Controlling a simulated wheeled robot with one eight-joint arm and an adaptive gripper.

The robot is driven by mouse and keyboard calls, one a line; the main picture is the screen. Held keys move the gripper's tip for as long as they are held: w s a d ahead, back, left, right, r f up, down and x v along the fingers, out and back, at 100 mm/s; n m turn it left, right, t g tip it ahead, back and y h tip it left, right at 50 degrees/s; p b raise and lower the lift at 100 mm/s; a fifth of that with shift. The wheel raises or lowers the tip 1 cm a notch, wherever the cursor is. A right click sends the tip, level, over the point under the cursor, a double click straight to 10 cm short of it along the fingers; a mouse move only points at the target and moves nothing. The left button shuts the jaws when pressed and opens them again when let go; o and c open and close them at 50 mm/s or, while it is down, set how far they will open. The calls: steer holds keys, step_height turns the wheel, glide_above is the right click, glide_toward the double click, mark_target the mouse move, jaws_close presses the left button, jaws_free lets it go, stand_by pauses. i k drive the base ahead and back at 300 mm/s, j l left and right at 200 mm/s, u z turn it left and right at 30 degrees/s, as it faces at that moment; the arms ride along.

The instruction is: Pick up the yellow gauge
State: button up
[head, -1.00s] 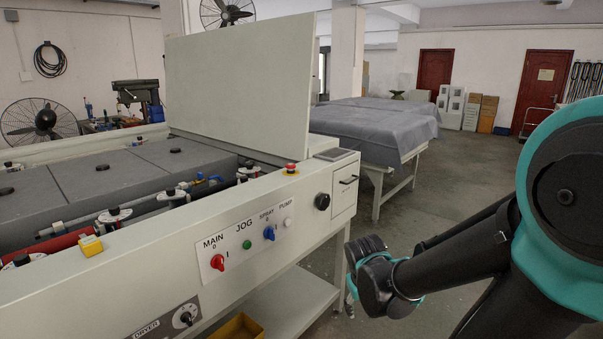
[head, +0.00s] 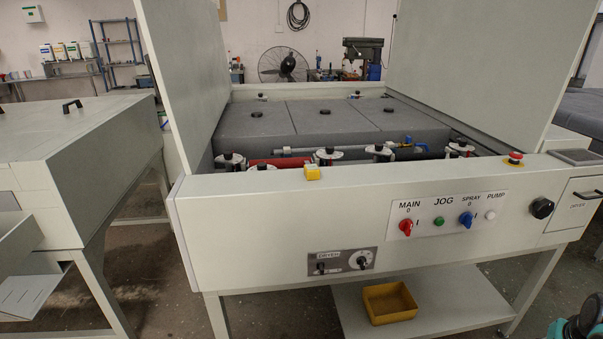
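The yellow gauge (head: 312,173) is a small yellow block with a pale top. It sits on the front rim of the plate processor (head: 250,205), left of the middle, above the dryer panel. My gripper (head: 572,327) shows only in part at the bottom right corner, far from the gauge and lower than it. Its fingers are cut off by the picture edge, so I cannot tell whether it is open or shut.
The open processor has raised panels (head: 170,80) on both sides and grey covers (head: 330,117) inside. Knobs and an emergency button (head: 515,158) line its front. A yellow bin (head: 390,302) stands on the lower shelf. Another machine (head: 70,150) stands at the left.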

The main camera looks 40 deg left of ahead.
mark_target(312, 172)
steer(key=u, duration=1.65)
